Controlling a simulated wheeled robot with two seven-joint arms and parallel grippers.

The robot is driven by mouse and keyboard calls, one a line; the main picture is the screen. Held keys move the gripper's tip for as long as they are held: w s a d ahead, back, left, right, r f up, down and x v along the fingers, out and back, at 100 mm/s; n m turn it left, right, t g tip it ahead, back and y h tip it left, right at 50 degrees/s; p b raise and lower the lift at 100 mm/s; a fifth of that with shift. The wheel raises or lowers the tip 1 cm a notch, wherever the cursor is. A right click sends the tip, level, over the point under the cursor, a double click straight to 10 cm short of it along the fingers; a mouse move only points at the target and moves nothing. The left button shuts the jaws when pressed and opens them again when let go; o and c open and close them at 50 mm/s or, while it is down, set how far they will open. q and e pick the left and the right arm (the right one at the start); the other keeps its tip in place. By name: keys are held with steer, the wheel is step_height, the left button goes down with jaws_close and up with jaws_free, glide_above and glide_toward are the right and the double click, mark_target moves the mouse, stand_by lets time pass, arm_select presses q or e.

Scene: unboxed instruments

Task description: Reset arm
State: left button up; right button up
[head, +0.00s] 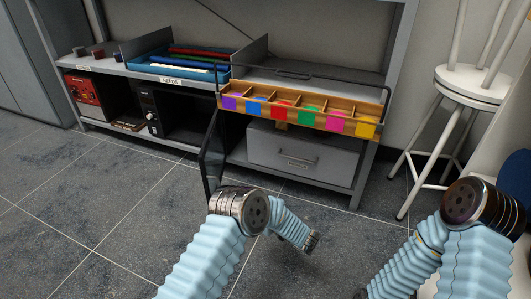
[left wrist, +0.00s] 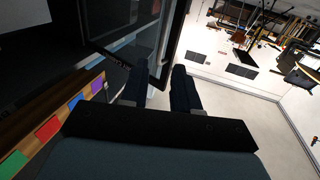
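My left arm reaches in from the bottom middle of the head view and bends at a dark metal elbow. Its light-blue forearm ends in a small dark tip (head: 312,240) above the floor, too small there to read the fingers. In the left wrist view my left gripper (left wrist: 160,75) has its two dark fingers apart, with nothing seen held between them. My right arm (head: 418,262) bends at the lower right of the head view. Its forearm runs down to the bottom edge, where only a small dark bit of its end shows; its fingers cannot be made out.
A dark-framed glass door (head: 212,155) stands open from the grey shelf unit; it shows beyond my fingers in the left wrist view (left wrist: 168,40). A wooden compartment tray (head: 300,112) with coloured labels sits at the front. White stools (head: 470,85) stand right. The tiled floor (head: 100,225) is clear left.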

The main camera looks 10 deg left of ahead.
arm_select(q)
steer(key=shift+a, duration=0.1)
step_height(320, 180, down, 10)
steer(key=s+a+f+m+t+h, duration=0.1)
steer(key=a+m+t+h, duration=0.15)
steer(key=m+h, duration=0.6)
steer(key=s+d+f+m+g+h, duration=0.15)
steer(key=s+g+h, duration=0.35)
steer(key=s, duration=0.8)
steer(key=s+d+f+g+h, duration=0.2)
steer(key=s+g+h, duration=0.35)
steer(key=s, duration=0.85)
step_height(320, 180, up, 16)
steer(key=s+p, duration=0.1)
steer(key=p, duration=1.4)
steer(key=shift+d+h+p, duration=0.15)
steer(key=shift+h+p, duration=0.2)
steer(key=shift+h, duration=0.05)
arm_select(e)
step_height(320, 180, up, 15)
steer(key=shift+s+a+r, duration=0.2)
steer(key=shift+s+a, duration=0.1)
steer(key=shift+a, duration=0.05)
arm_select(q)
steer(key=shift+f, duration=0.1)
